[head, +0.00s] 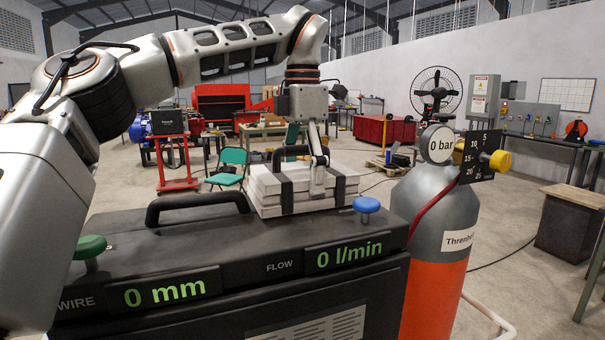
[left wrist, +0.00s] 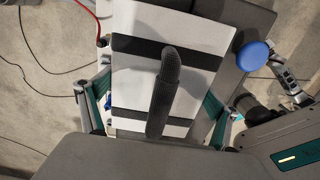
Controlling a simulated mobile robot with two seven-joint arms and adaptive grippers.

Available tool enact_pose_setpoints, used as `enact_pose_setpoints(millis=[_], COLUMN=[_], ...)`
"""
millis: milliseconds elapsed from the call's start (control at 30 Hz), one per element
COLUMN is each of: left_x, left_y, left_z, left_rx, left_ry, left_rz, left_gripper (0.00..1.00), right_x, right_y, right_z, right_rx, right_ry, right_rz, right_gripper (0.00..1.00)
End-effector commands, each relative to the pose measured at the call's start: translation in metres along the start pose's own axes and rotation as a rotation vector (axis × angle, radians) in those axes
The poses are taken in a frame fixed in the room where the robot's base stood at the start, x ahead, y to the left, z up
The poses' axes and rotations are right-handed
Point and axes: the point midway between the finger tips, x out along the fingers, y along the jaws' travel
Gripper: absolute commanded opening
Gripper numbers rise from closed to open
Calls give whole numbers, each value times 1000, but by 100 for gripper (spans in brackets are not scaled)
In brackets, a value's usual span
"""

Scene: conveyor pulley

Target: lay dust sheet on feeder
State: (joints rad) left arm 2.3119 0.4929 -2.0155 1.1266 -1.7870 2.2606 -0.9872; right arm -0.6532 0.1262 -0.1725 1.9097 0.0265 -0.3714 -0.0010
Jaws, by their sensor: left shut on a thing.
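The dust sheet (head: 262,188) is a thick white folded stack with black straps and a black handle on top. My left gripper (head: 305,170) is shut across it, with one finger on the near side. In the left wrist view, the fingers flank the white sheet (left wrist: 145,65) on both sides of the handle.
A black carrying handle (head: 196,202) stands on the feeder left of the sheet, and a green knob (head: 90,246) is farther left. An orange and grey gas cylinder (head: 432,280) with a gauge stands close on the right. The front strip of the feeder top is clear.

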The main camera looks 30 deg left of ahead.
Motion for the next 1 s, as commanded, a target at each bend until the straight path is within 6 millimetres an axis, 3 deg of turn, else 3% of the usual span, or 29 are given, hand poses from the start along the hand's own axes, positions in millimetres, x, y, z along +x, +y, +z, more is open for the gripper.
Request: enact_pose_setpoints(millis=[200,233,267,667,1000], left_x=[3,3,3,-4,-63], left_y=[0,0,0,0,0], left_z=[0,0,0,0,0], left_rx=[0,0,-1,-3,-5], left_ry=[-2,-3,-3,1,-2], left_rz=[0,0,0,1,4], left_gripper=[49,92,100,100,100], right_x=[1,1,1,0,0], right_y=[0,-1,-1,-3,-2], right_z=[1,1,0,2,1], right_rx=[2,3,4,10,7], right_ry=[0,0,0,-4,-1], right_rz=[1,1,1,1,1], right_gripper=[0,0,0,0,0])
